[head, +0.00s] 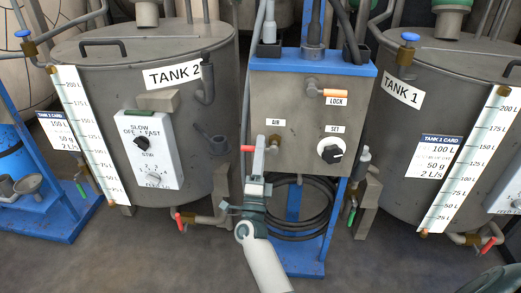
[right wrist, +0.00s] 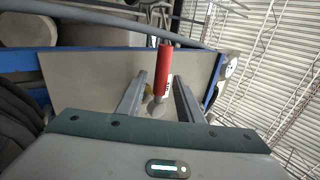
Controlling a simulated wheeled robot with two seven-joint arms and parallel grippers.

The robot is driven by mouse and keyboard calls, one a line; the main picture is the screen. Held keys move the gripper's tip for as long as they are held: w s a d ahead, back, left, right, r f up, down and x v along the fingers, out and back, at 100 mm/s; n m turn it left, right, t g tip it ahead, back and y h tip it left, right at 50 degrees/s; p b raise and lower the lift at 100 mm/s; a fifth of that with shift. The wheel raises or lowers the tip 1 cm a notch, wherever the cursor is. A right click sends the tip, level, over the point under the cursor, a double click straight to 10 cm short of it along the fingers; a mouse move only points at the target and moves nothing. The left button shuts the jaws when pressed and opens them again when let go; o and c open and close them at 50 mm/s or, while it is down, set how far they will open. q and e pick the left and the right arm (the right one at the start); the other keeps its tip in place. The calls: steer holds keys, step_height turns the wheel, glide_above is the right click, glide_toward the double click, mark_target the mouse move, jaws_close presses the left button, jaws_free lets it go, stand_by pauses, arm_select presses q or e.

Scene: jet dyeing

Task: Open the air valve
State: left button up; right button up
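The air valve's red handle (head: 248,149) sticks out to the left below the "AIR" label on the grey panel (head: 300,90). My right gripper (head: 265,146) is in front of the panel at this handle and hides part of the valve. In the right wrist view, the red handle (right wrist: 165,72) lies between the two fingers of the right gripper (right wrist: 158,80), with gaps visible on both sides. The fingers are open. A pale metal stem (right wrist: 157,106) shows at the handle's lower end. My left gripper is not in view.
A coiled black hose (head: 318,212) hangs below on the blue frame (head: 350,68). Tank 2 (head: 95,95) stands left, tank 1 (head: 397,140) right.

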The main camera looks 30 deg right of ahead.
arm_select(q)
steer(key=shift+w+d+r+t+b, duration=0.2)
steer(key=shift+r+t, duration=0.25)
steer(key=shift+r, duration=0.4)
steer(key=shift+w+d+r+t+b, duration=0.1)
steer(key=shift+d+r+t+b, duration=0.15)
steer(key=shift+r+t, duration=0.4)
arm_select(e)
steer(key=v, duration=1.7)
steer(key=shift+s, duration=0.2)
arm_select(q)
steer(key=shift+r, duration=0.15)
arm_select(e)
steer(key=shift+a, duration=0.15)
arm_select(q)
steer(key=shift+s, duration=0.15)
